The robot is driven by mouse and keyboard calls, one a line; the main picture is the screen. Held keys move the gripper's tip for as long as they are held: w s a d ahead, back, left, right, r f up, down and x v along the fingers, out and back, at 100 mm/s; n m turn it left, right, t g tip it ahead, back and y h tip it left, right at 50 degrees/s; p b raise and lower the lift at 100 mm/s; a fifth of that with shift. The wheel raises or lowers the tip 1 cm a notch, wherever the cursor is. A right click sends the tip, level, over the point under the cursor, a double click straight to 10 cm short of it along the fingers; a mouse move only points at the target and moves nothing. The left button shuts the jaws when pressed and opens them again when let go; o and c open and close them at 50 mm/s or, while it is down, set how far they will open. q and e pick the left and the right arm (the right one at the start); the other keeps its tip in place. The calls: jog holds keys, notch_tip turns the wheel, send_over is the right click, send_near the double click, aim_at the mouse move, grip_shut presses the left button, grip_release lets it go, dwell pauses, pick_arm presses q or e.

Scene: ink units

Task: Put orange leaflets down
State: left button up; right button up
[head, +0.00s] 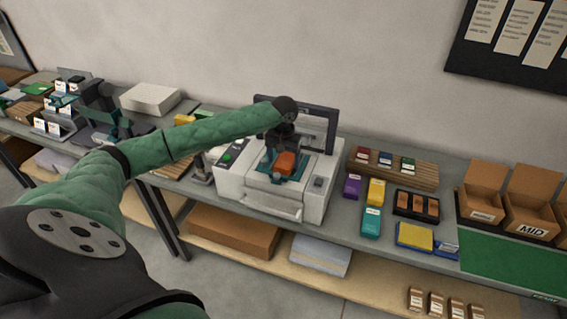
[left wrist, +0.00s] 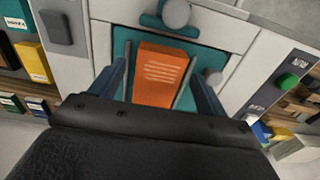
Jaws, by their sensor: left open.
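The orange leaflets (head: 286,162) sit as a small block on a teal plate (head: 291,178) at the front of a white machine (head: 306,187). In the left wrist view the orange leaflets (left wrist: 160,74) lie on the teal plate (left wrist: 121,49), with pale print lines on top. My left gripper (head: 280,150) is over the plate. Its blue-grey fingers stand open on either side of the leaflets in the left wrist view (left wrist: 165,85), with a visible gap on each side. My right gripper is not in view.
Purple, yellow and teal boxes (head: 370,222) stand right of the machine, near a wooden rack (head: 405,172). A dark tray (head: 416,206), open cardboard boxes (head: 484,190) and a green mat (head: 510,268) lie farther right. The machine's frame rises behind my gripper.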

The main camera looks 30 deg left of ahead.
aim_at(284, 164)
pick_arm(q)
notch_tip(284, 164, up, 6)
jog(key=b, duration=0.3)
jog(key=shift+r+b, duration=1)
jog(key=shift+r, duration=1.4)
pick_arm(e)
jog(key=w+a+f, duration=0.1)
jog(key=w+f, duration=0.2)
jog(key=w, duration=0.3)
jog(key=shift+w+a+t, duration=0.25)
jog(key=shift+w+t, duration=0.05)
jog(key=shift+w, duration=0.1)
pick_arm(q)
jog(key=shift+f, duration=0.1)
